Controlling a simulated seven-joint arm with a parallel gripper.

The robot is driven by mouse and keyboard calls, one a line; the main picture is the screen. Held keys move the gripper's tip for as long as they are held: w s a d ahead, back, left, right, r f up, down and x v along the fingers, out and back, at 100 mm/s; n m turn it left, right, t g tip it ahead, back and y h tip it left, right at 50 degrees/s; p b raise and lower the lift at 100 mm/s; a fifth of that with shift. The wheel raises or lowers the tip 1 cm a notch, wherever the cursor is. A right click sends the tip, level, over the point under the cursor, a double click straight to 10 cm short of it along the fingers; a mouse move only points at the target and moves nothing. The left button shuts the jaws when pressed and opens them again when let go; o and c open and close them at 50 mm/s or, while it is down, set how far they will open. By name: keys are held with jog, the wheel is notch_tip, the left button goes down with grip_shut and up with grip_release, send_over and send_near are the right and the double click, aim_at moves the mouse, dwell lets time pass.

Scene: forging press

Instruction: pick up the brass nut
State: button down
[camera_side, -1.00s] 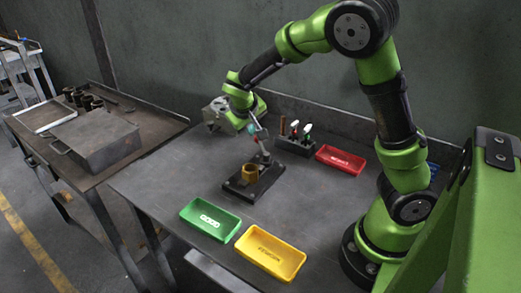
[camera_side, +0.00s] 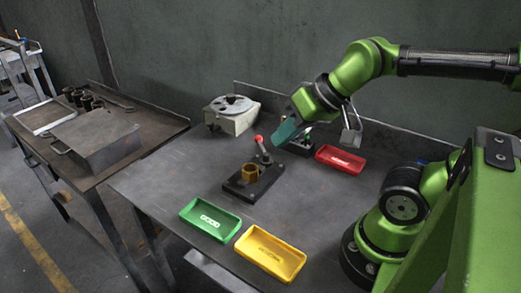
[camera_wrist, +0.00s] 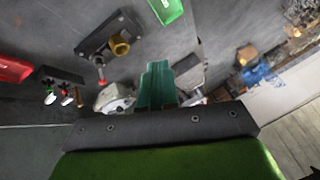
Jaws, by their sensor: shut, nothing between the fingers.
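The brass nut (camera_side: 250,172) sits on a black fixture (camera_side: 240,188) with a red-knobbed lever, in the middle of the table. In the wrist view the brass nut (camera_wrist: 119,45) shows on the fixture (camera_wrist: 97,41), up and left of my fingers. My gripper (camera_side: 277,141) is above the table behind the fixture, apart from the nut. Its teal fingers (camera_wrist: 157,84) are shut with nothing between them.
A green tray (camera_side: 210,219) and a yellow tray (camera_side: 270,254) lie at the table's front. A red tray (camera_side: 340,160) lies at the back right. A grey round-topped device (camera_side: 232,114) stands at the back left. A tool holder (camera_side: 298,145) is partly behind my gripper.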

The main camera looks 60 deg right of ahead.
jog(key=c, duration=1.8)
grip_release()
jog(key=shift+d, duration=0.1)
jog(key=o, duration=1.4)
jog(key=shift+c, duration=0.2)
jog(key=n+g+h, duration=0.2)
jog(key=n+g, duration=0.2)
jog(key=g, duration=0.3)
send_over(250, 164)
jog(key=s+a, duration=0.1)
jog(key=a, duration=0.1)
notch_tip(250, 164, down, 3)
notch_tip(250, 164, down, 11)
jog(key=shift+s+d+r, duration=0.1)
jog(key=shift+r, duration=0.05)
jog(key=shift+d+f, duration=0.15)
jog(key=shift+f, duration=2.9)
